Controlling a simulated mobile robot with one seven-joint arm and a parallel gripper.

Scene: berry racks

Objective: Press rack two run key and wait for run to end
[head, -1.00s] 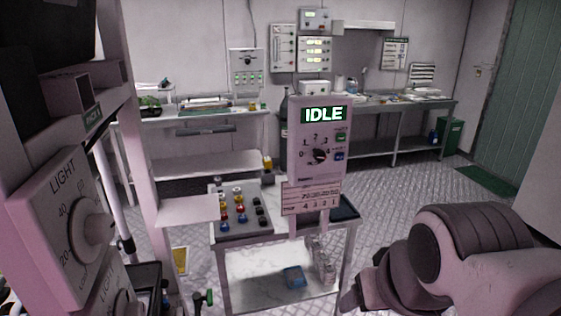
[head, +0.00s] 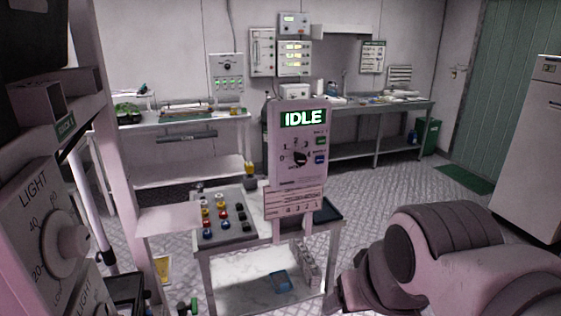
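A control box (head: 297,146) stands on a small cart in the middle of the head view. Its lit green display (head: 304,119) reads IDLE. Below it are a numbered rotary dial (head: 299,158), a green key (head: 321,141) and a blue key (head: 321,159); their lettering is too small to read. A card with figures (head: 295,203) hangs under the box. My arm fills the lower right, well apart from the box. My gripper's fingers cannot be made out.
The cart (head: 205,262) carries a panel of coloured caps (head: 222,213). A rack with a LIGHT dial (head: 68,243) stands close on the left. Benches (head: 385,113) line the back wall. A white cabinet (head: 526,150) stands at right. Floor right of the cart is open.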

